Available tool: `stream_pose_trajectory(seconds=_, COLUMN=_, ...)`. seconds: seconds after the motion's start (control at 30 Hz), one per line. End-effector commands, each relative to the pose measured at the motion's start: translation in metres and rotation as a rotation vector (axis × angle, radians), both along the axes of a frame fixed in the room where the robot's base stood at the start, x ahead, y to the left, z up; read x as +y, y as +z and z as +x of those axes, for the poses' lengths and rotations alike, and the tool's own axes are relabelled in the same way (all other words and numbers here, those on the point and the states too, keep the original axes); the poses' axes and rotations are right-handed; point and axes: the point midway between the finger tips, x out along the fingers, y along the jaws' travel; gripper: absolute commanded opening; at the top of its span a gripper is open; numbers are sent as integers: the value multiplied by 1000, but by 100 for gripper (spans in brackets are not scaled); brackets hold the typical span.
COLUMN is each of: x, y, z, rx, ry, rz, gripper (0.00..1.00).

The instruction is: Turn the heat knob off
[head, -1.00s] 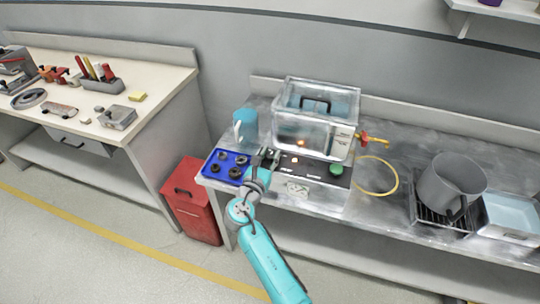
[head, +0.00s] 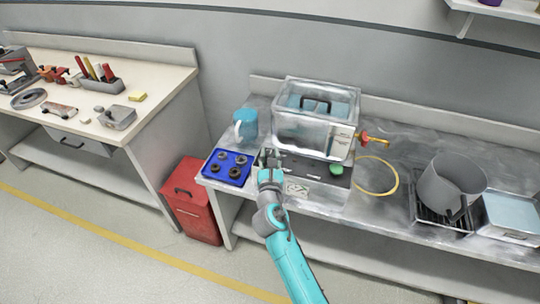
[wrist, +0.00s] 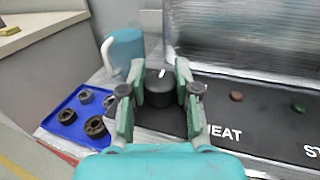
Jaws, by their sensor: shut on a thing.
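The heat knob (wrist: 158,92) is a black round knob on the black control panel (wrist: 262,124) of the water bath, beside the white word HEAT. A white mark on its top points away from me, toward the bath. My gripper (wrist: 159,76) is shut on the knob, one finger on each side. In the head view my gripper (head: 270,166) is at the left end of the panel and hides the knob. The clear-lidded bath (head: 313,128) stands behind the panel. A dark red indicator (wrist: 237,96) on the panel looks unlit.
A blue tray (head: 228,167) with several dark rings lies close left of the panel, with a blue mug (head: 246,124) behind it. A green button (head: 336,169) is at the panel's right. A yellow hoop (head: 377,175) and grey pitcher (head: 449,182) stand farther right.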

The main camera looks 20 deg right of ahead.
Motion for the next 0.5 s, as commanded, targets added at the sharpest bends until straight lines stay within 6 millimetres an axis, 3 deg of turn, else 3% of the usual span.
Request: stream_pose_trajectory(seconds=0.5, x=0, y=0, z=0, rx=-1, ry=145, rz=2, gripper=0)
